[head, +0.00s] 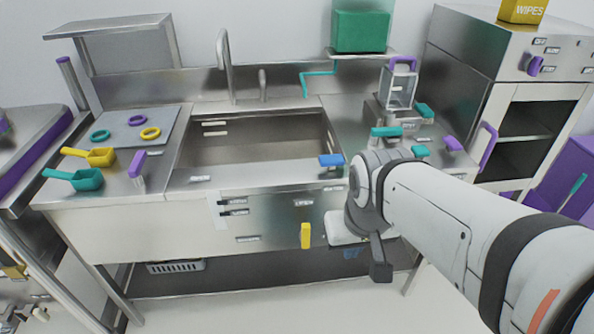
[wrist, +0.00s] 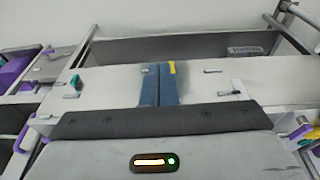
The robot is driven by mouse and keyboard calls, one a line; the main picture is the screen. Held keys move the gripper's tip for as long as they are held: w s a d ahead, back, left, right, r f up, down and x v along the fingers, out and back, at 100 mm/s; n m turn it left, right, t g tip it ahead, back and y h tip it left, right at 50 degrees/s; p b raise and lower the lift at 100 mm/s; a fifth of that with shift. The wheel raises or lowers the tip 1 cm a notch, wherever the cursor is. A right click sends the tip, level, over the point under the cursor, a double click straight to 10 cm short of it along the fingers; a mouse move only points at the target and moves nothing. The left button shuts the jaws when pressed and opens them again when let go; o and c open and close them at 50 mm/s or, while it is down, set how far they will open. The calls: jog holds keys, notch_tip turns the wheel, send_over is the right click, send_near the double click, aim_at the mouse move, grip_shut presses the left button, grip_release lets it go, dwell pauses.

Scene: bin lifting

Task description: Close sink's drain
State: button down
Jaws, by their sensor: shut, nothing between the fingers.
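The steel sink (head: 258,150) is in the counter, its basin empty as far as I see; its drain opening is not clear to make out. A yellow lever (head: 306,235) hangs on the sink's front panel (head: 265,208). My gripper (wrist: 160,67) is shut and empty, its two blue fingers together. In the head view its white body is just right of the yellow lever, and its fingertips are hard to see. In the wrist view, which looks upside down, a bit of the yellow lever (wrist: 172,67) shows right beside the fingertips, partly hidden. I cannot tell if they touch.
A blue handle (head: 331,160) is at the sink's front right corner. The faucet (head: 225,65) stands behind the basin. Yellow and teal scoops (head: 92,156) lie on the left counter. A grey basket (head: 175,266) sits on the lower shelf. The panel left of the lever is free of large obstacles.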

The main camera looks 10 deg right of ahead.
jog(key=shift+s, duration=0.15)
jog(key=w+a+f+m+g+y+b, duration=0.1)
jog(key=w+f+m+y+b, duration=0.1)
jog(key=w+f+y+b, duration=0.45)
jog(key=w+a+f+m+g+y+b, duration=0.15)
jog(key=f+y+b, duration=0.25)
jog(key=f+b, duration=0.55)
jog(key=w+d+f+m+t+y+b, duration=0.2)
jog(key=w+d+f+m+t+b, duration=0.3)
jog(key=w+d+f+t, duration=0.8)
notch_tip(320, 180, down, 3)
jog(key=shift+w+d+r+m+b, duration=0.2)
jog(key=shift+d+m+b, duration=0.15)
jog(key=shift+d+b, duration=0.5)
jog(key=shift+d, duration=0.15)
